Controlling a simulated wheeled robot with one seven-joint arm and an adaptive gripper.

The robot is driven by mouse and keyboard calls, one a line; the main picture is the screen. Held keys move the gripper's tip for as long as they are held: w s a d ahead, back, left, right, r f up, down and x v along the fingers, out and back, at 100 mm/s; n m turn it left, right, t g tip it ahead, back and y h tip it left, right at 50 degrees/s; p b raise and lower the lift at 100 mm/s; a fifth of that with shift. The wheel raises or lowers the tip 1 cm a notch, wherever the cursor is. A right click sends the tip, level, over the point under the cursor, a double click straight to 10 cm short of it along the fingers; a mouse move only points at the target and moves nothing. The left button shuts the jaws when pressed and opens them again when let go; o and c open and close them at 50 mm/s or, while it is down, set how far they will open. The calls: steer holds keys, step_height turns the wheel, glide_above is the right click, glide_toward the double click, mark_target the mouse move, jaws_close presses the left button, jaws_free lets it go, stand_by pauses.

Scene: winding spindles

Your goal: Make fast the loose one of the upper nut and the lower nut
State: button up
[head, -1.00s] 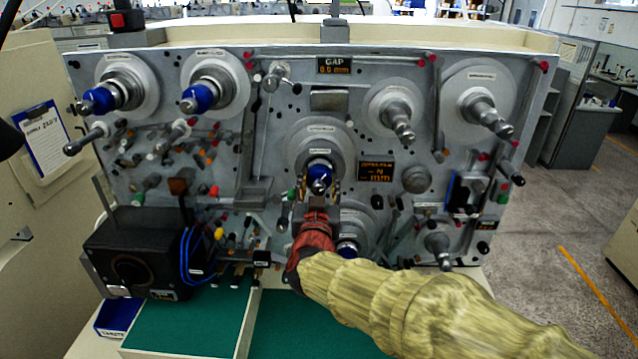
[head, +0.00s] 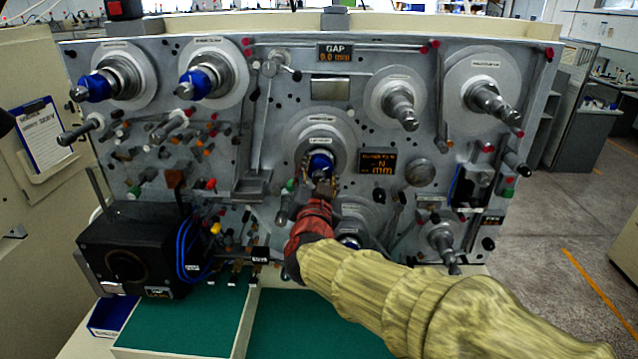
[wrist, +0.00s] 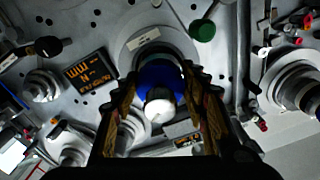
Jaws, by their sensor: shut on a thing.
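The upper nut (head: 321,162) is a blue collar on the central spindle, with a bare metal spindle end in front. My gripper (head: 319,179) is shut on it, with the fingers tilted. In the wrist view the blue upper nut (wrist: 160,76) sits between the two dark, ridged fingers of my gripper (wrist: 164,85), one on each side.
A gap display (head: 336,52) reads 0.0 mm. A second display (head: 377,162) shows N and mm with dashes. Two other blue-nutted spindles (head: 204,84) are at upper left. Levers and knobs crowd the panel around my gripper. A black box (head: 135,252) stands at lower left.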

steer(key=m+b, duration=0.4)
steer(key=m, duration=0.1)
steer(key=shift+a+f+m+b, duration=0.1)
steer(key=shift+m+b, duration=0.2)
steer(key=shift+b, duration=0.1)
steer(key=m+b, duration=0.4)
steer(key=m, duration=0.1)
steer(key=shift+r+m, duration=0.2)
steer(key=shift+m, duration=0.1)
steer(key=o, duration=1.1)
steer(key=shift+r, duration=0.1)
steer(key=shift+o, duration=0.2)
steer(key=shift+s, duration=0.1)
steer(key=s, duration=1.1)
steer(key=shift+s+a, duration=0.25)
steer(key=shift+s, duration=0.15)
